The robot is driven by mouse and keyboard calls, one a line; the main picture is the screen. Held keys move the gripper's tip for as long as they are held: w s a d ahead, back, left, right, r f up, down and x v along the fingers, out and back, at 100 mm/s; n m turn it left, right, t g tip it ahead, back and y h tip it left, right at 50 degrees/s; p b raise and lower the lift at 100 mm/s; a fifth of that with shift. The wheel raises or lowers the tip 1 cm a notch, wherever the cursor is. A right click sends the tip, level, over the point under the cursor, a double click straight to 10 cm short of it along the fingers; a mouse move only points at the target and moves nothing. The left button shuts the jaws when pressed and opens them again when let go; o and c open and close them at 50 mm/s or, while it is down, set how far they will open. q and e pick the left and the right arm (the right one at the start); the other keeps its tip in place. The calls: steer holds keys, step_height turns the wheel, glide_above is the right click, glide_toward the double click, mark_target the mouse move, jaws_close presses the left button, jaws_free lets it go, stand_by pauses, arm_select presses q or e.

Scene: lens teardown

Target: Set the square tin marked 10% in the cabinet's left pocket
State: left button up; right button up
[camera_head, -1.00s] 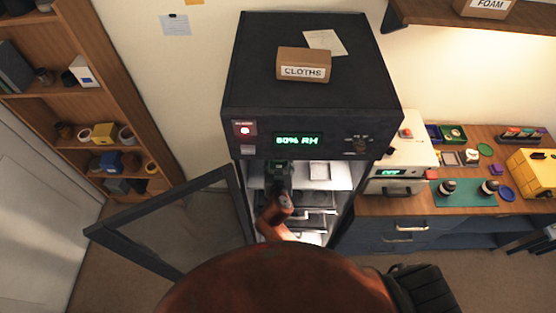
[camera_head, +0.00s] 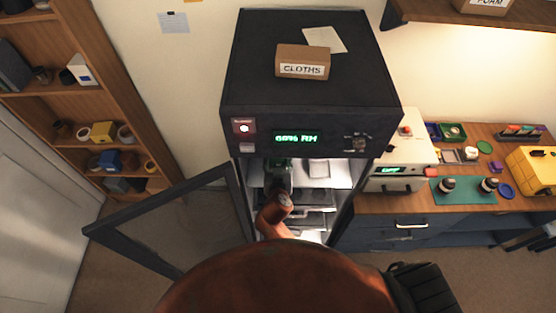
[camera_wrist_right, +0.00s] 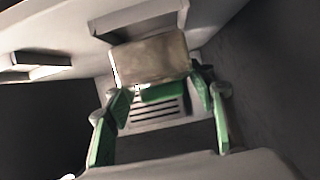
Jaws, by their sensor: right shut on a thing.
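The cabinet (camera_head: 310,118) stands with its glass door (camera_head: 175,228) swung open to the left. My right arm reaches inside, and my right gripper (camera_head: 279,175) is at the left part of the upper shelf. In the right wrist view my right gripper (camera_wrist_right: 162,95) is shut on a pale beige square block (camera_wrist_right: 152,60), which looks like the tin. Its 10% mark cannot be read. The block is close to a white surface with slots, and I cannot tell whether it touches it. A white square thing (camera_head: 319,169) lies to the right of the gripper. My left gripper is not in view.
Dark cabinet walls stand close around my right gripper. A box marked CLOTHS (camera_head: 303,64) sits on the cabinet top. A workbench (camera_head: 380,205) with a teal mat (camera_head: 464,191) and several small items is at right. A wooden shelf unit (camera_head: 100,107) is at left.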

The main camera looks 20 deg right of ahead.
steer(key=shift+f+b, duration=0.65)
steer(key=shift+f, duration=0.05)
steer(key=shift+f+b, duration=0.45)
steer(key=shift+f, duration=0.05)
steer(key=o, duration=1.2)
